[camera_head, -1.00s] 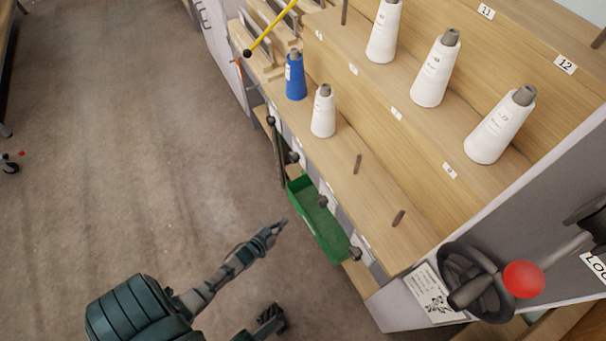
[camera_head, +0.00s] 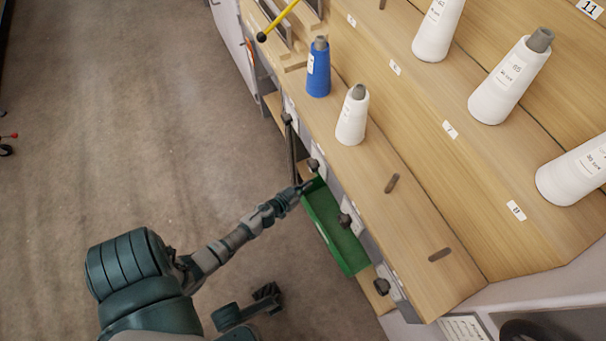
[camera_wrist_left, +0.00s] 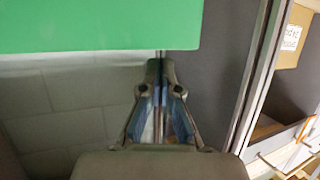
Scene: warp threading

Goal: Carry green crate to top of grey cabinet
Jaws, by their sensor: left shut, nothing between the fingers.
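The green crate (camera_head: 345,240) sits low on a ledge under the wooden shelf edge in the head view, its long side facing the aisle. It looks empty. My left gripper (camera_head: 306,187) is at the crate's far end, close to its rim, with its fingers shut and empty. In the left wrist view the crate's green wall (camera_wrist_left: 100,25) fills the upper left, just beyond the shut fingertips (camera_wrist_left: 160,64). I cannot tell whether they touch it. I cannot make out the grey cabinet for certain.
The wooden creel shelf (camera_head: 400,225) overhangs the crate, with dark knobs (camera_head: 345,219) along its edge. A blue cone (camera_head: 318,72) and a white cone (camera_head: 351,118) stand above, with several more white cones behind.

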